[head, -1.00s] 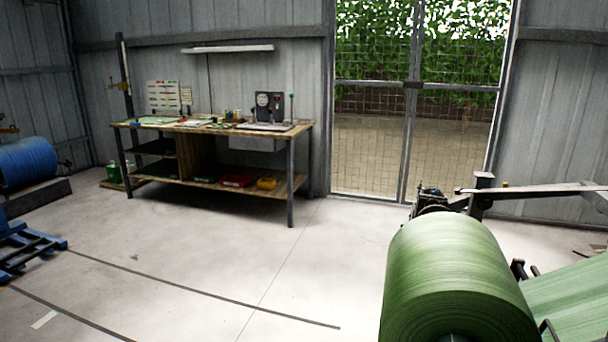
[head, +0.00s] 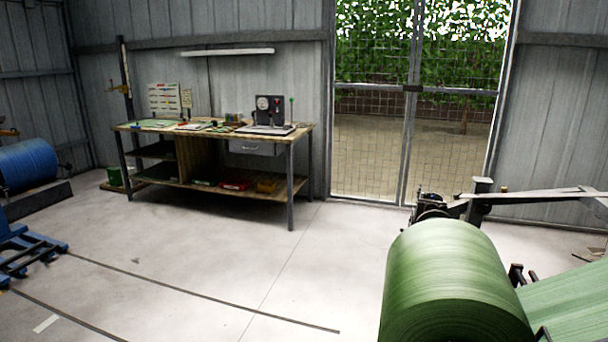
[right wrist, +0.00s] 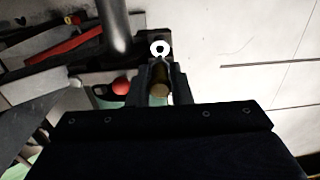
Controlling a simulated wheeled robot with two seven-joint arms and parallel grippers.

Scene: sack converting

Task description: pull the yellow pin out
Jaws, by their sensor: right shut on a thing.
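In the right wrist view my right gripper (right wrist: 160,85) is shut on a short brass-yellow cylinder, seen end-on between the fingers, which looks like the yellow pin (right wrist: 160,90). A white ring with a dark centre (right wrist: 160,48) shows just beyond the fingertips. I cannot tell whether the pin is still seated in anything. My grippers do not show in the head view. A small yellowish piece (head: 504,189) stands by the machine arm there, too small to make out.
A big green roll (head: 450,285) and its metal arm (head: 540,195) fill the lower right. A workbench (head: 290,180) stands at the back wall. In the right wrist view a red knob (right wrist: 122,86) and a metal post (right wrist: 113,25) lie left of the fingers. The middle floor is clear.

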